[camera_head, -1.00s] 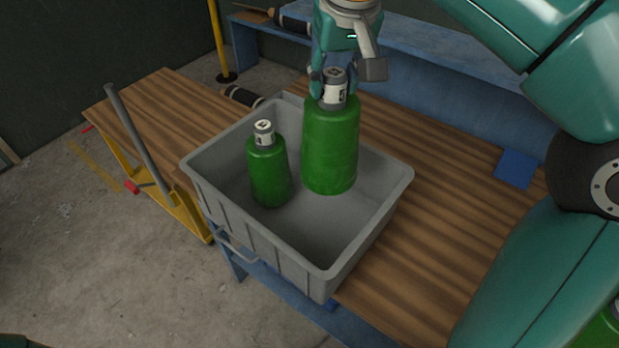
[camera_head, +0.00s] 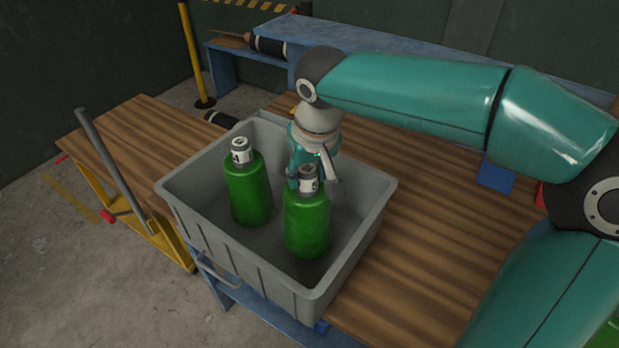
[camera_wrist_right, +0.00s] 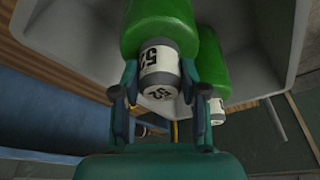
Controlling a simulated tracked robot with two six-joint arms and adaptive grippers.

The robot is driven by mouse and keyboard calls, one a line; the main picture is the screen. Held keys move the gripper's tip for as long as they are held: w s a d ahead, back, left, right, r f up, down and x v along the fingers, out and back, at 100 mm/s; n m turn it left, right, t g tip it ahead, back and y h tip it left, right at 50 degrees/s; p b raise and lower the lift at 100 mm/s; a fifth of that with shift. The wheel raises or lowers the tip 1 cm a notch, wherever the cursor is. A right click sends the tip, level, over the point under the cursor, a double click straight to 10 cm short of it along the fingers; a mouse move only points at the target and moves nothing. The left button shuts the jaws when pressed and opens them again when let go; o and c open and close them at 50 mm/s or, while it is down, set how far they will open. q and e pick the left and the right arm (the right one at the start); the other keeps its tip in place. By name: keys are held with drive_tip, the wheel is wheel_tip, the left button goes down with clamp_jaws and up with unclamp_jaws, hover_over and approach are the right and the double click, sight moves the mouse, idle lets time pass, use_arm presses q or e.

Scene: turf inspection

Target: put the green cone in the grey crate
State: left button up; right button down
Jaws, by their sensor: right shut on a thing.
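No cone shape shows; the green things are two bottle-like objects with white, numbered necks. My right gripper (camera_head: 303,172) is shut on the neck of one green bottle (camera_head: 307,224) and holds it upright within the grey crate (camera_head: 244,267). Whether its base touches the crate floor is hidden. The other green bottle (camera_head: 248,190) stands in the crate to the left, a little apart. In the right wrist view, my gripper's fingers (camera_wrist_right: 159,82) flank the white neck of the held bottle (camera_wrist_right: 158,22); the other bottle (camera_wrist_right: 212,65) shows behind it. My left gripper is out of view.
A blue bench (camera_head: 380,45) runs behind. A blue square (camera_head: 497,172) lies at right.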

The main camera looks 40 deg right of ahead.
drive_tip(key=shift+f, duration=0.65)
drive_tip(key=c, duration=0.6)
unclamp_jaws()
drive_tip(key=shift+f, duration=0.1)
drive_tip(key=p+v, duration=0.1)
drive_tip(key=v, duration=1.1)
